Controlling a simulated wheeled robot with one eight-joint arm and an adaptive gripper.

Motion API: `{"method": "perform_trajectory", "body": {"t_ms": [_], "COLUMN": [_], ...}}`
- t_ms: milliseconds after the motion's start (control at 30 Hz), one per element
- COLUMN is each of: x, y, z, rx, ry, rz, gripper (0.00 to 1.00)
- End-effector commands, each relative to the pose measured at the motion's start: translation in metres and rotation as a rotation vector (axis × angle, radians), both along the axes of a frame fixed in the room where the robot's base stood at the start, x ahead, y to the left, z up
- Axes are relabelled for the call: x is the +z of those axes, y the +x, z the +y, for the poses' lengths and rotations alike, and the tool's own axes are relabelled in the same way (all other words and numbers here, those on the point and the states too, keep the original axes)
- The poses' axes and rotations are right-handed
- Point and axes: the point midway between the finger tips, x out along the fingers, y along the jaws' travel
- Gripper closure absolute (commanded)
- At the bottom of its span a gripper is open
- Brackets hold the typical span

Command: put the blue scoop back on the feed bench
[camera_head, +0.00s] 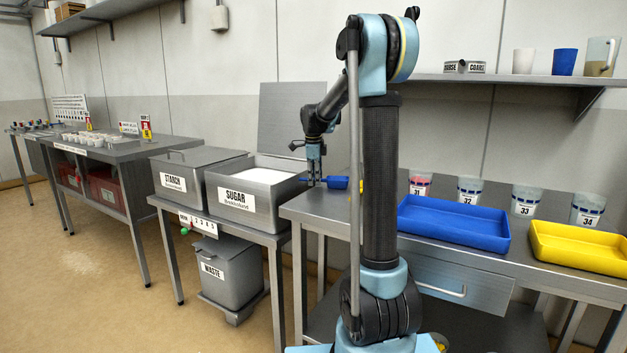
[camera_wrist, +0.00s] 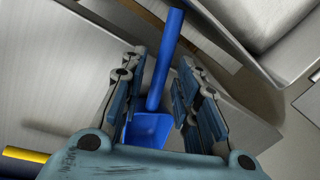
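The blue scoop (camera_head: 337,182) is at the left end of the grey bench (camera_head: 420,243) on the right. Its bowl is toward the right and its handle points left, near the bench edge. I cannot tell whether it rests on the bench or is slightly above it. My gripper (camera_head: 314,180) points down at the scoop's handle. In the wrist view the scoop's handle (camera_wrist: 163,65) lies between the two open fingers of my gripper (camera_wrist: 160,75), with a gap on both sides. The scoop's bowl (camera_wrist: 149,130) shows nearer the palm, partly hidden by it.
An open sugar bin (camera_head: 250,202) stands left of the bench, beside a lidded starch bin (camera_head: 190,172). On the bench are a blue tray (camera_head: 453,222), a yellow tray (camera_head: 580,248) and several numbered cups (camera_head: 470,189). A wall shelf (camera_head: 500,79) holds more cups. A waste bin (camera_head: 228,270) stands low.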

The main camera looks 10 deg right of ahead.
Motion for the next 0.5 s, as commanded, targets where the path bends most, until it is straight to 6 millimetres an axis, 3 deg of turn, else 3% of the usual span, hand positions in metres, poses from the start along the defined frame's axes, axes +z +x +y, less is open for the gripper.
{"method": "perform_trajectory", "body": {"t_ms": [333,500], "x": [0.002,0.019], "y": [0.0,-0.003], "z": [0.0,0.001], "rx": [0.0,0.001], "ry": [0.0,0.0], "rz": [0.0,0.0], "gripper": [0.67,0.67]}}
